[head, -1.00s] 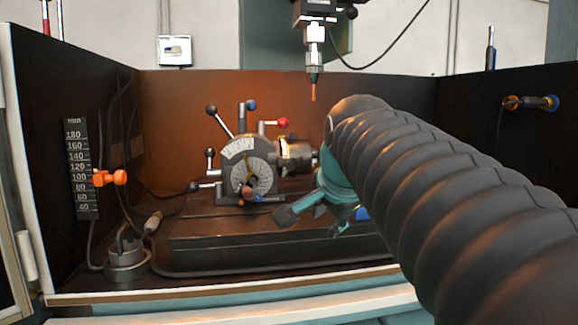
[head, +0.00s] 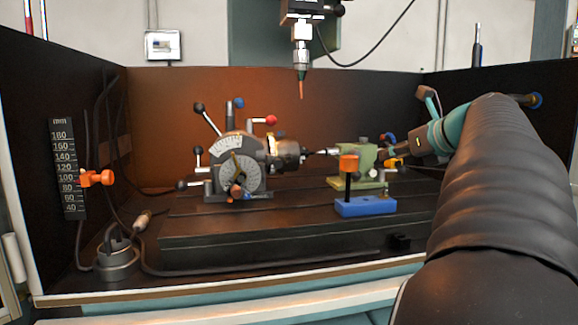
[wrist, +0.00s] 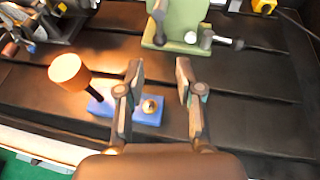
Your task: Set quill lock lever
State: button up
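A green tailstock (head: 356,158) stands on the dark slotted bed, right of the dividing head. It also shows at the top of the wrist view (wrist: 178,27). A pale ball knob (wrist: 191,37) and a dark handle with a grey part (wrist: 222,41) sit at its lower right there. I cannot tell which part is the quill lock lever. My gripper (wrist: 159,72) is open and empty, its fingertips apart and just short of the tailstock in the wrist view. In the head view my arm comes from the right, and the fingers are hard to make out.
The dividing head (head: 237,165) is at left. A spindle tip (head: 301,88) hangs above. Dark walls enclose the bed.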

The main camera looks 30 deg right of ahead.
aim_at(359, 174)
jog(key=x, duration=1.4)
jog(key=shift+a+b, duration=0.1)
jog(key=shift+b, duration=0.2)
jog(key=shift+s, duration=0.1)
grip_shut()
